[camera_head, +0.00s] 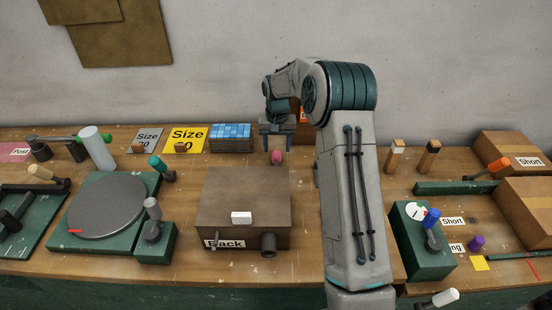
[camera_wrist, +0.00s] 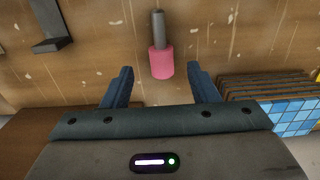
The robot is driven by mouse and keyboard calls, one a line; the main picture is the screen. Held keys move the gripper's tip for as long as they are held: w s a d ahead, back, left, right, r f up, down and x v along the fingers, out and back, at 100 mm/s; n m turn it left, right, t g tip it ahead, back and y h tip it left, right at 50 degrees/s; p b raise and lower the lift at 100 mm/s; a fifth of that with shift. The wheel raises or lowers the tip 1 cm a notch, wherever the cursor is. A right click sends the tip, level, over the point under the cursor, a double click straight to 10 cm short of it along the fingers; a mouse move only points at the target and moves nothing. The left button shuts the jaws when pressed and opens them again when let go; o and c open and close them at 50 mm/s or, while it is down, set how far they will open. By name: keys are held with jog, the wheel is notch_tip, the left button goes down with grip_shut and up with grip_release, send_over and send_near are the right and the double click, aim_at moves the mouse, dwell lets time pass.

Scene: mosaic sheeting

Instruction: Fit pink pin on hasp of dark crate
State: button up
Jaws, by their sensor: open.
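The pink pin (camera_head: 277,157) is on the bench just behind the dark crate (camera_head: 220,188). In the wrist view the pin (camera_wrist: 161,62) shows a pink grip and a grey shaft pointing away from the gripper. My gripper (camera_head: 277,148) is open and empty. In the wrist view its two fingers (camera_wrist: 162,78) stand apart on either side of the pin's pink end, with gaps. The crate is closed, with a label, a small white block (camera_head: 241,217) and a dark round stub (camera_head: 268,244) at its front. I cannot tell which part is the hasp.
Blue tiles (camera_head: 231,131) lie beside the gripper, on the left in the head view. A green-based turntable (camera_head: 106,206) stands left of the crate. Green fixtures (camera_head: 424,250) and cardboard boxes (camera_head: 510,150) are on the right. A dark bracket (camera_wrist: 52,28) shows in the wrist view.

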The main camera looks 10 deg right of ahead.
aim_at(276, 155)
notch_tip(276, 155, down, 4)
jog(key=shift+a+f+p, duration=0.1)
jog(key=shift+f+p, duration=0.15)
jog(key=shift+p, duration=0.25)
jog(key=c, duration=1.1)
jog(key=shift+r, duration=0.1)
